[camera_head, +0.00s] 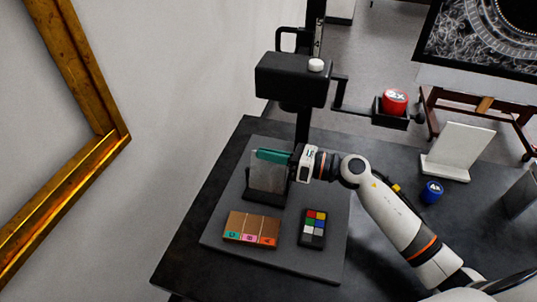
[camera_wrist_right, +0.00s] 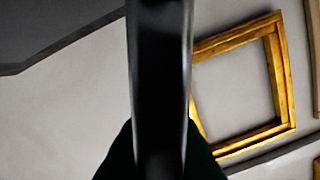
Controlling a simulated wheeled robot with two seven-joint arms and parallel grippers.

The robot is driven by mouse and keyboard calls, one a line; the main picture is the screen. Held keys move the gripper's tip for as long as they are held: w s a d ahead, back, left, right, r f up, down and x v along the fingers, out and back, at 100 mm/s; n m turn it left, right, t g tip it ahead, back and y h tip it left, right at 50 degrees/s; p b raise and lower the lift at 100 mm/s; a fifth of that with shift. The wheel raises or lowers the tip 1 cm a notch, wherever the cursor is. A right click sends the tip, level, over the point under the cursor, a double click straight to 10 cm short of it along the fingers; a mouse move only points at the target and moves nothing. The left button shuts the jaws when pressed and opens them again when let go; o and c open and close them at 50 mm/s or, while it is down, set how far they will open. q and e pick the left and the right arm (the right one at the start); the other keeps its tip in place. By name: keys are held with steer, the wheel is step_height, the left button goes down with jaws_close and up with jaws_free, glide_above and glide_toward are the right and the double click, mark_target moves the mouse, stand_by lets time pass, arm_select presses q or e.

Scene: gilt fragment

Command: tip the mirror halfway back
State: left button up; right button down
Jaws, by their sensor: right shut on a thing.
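The mirror (camera_head: 266,178) is a small pale grey panel in a black stand on a dark grey board. It looks close to upright; its exact tilt is hard to tell. My right gripper (camera_head: 272,156) reaches in from the right, its teal fingers lying across the mirror's top edge, shut on it. The fingers hide that edge. In the right wrist view, a dark upright bar, seemingly the mirror edge-on, stands between the dark green fingers (camera_wrist_right: 160,150). My left gripper is not in view.
On the board (camera_head: 275,270) lie a brown sample block (camera_head: 251,229) and a colour chart (camera_head: 312,228). A black microscope-like head (camera_head: 290,80) on a post rises behind, its side arm bearing a red 2x cap (camera_head: 394,101). A blue cap (camera_head: 432,191) and white stand (camera_head: 459,150) are right.

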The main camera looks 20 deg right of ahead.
steer(key=shift+w+d+f+m+p, duration=0.15)
steer(key=shift+w+m, duration=0.1)
steer(key=shift+m, duration=0.45)
steer(key=shift+w+d+f+m+p, duration=0.1)
steer(key=shift+w+d+f+m, duration=0.1)
steer(key=shift+m, duration=0.5)
steer(key=shift+w+d+f+m+p, duration=0.15)
steer(key=shift+w+m, duration=0.1)
steer(key=shift+m, duration=0.45)
steer(key=c, duration=1.6)
jaws_free()
steer(key=shift+o, duration=0.2)
steer(key=b+v, duration=0.3)
steer(key=v, duration=0.9)
steer(key=shift+b, duration=0.3)
steer(key=shift+f, duration=0.1)
